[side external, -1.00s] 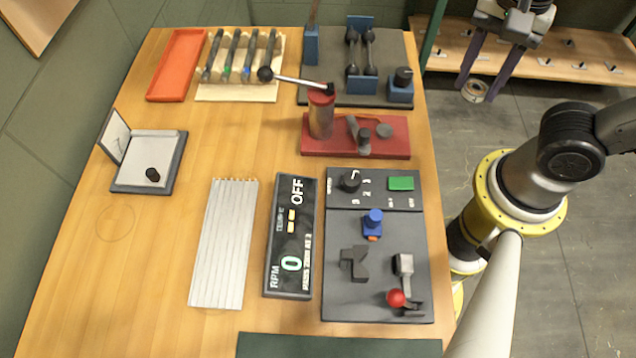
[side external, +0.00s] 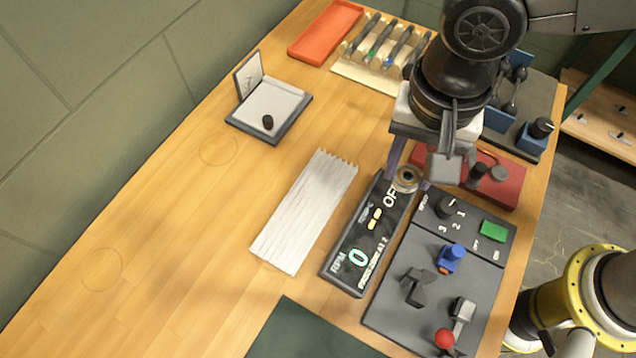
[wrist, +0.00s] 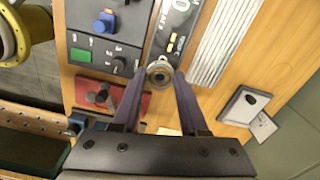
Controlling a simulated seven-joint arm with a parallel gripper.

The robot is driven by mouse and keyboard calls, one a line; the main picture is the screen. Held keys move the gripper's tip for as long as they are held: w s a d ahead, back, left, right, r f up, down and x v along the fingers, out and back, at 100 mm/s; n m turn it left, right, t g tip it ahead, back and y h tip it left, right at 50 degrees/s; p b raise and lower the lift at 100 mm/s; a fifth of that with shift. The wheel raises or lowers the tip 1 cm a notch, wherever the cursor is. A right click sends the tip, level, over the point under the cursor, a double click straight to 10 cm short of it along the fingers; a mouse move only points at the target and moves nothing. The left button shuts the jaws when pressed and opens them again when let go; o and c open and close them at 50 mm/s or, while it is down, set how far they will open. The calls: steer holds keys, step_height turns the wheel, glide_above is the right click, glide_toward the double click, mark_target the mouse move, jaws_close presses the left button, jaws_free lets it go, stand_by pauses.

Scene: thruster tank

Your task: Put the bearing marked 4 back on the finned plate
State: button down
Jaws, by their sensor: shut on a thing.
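My gripper (side external: 406,180) is shut on a small ring-shaped bearing (side external: 405,177), metal with a pale rim and a dark centre. The bearing also shows between the fingertips in the wrist view (wrist: 159,73). I cannot read a mark on it. In the side view the gripper holds it in the air over the upper end of the RPM display. The finned plate (side external: 305,215), a pale ribbed slab, lies flat on the table to the left of the gripper. Its fins also show in the wrist view (wrist: 224,40), right of the bearing. No bearing is seen on the plate.
The black RPM display (side external: 350,262) lies right of the plate, and the control panel (side external: 390,310) with levers and knobs lies beyond it. A red base (side external: 507,186) is behind the gripper. The table left of the plate (side external: 190,225) is clear.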

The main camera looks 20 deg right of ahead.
steer(key=w+a+f, duration=0.3)
steer(key=w+a, duration=0.1)
steer(key=a, duration=0.2)
glide_above(315, 193)
steer(key=f, duration=0.3)
steer(key=d+f, duration=0.1)
steer(key=f, duration=0.1)
steer(key=shift+s+f, duration=0.1)
steer(key=shift+s, duration=0.15)
steer(key=shift+w+a+f, duration=0.3)
steer(key=shift+a+f, duration=0.15)
steer(key=shift+f, duration=1.65)
steer(key=shift+f, duration=0.1)
steer(key=shift+c, duration=2.2)
jaws_free()
step_height(315, 193, up, 12)
